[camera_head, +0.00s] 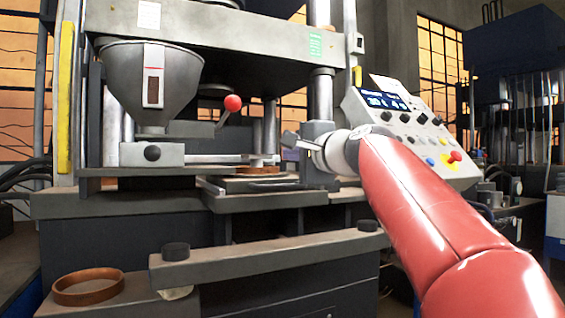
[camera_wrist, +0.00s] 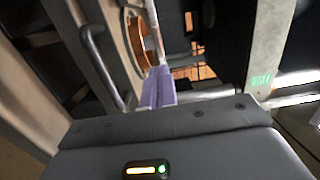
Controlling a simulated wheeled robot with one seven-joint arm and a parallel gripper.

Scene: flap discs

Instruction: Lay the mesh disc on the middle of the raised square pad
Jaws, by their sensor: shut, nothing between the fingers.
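My gripper (camera_head: 292,141) is at the right side of the press, above the level of its plate. In the wrist view its purple fingers (camera_wrist: 158,88) are together with nothing between them. A flat square plate (camera_head: 250,185), possibly the raised pad, lies low in the press opening. A brown ring (camera_head: 258,170) sits over it, below and left of my gripper. A copper-brown ring (camera_wrist: 139,42) also shows just beyond the fingertips in the wrist view. I cannot make out the mesh disc for certain; a pale piece (camera_head: 176,293) shows partly hidden under the front bar.
A second brown ring (camera_head: 88,287) lies on the lower left ledge. A grey hopper (camera_head: 150,80) and a red-knobbed lever (camera_head: 232,103) stand left of my gripper. A press column (camera_head: 321,95) and a control panel (camera_head: 415,130) are close to my arm.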

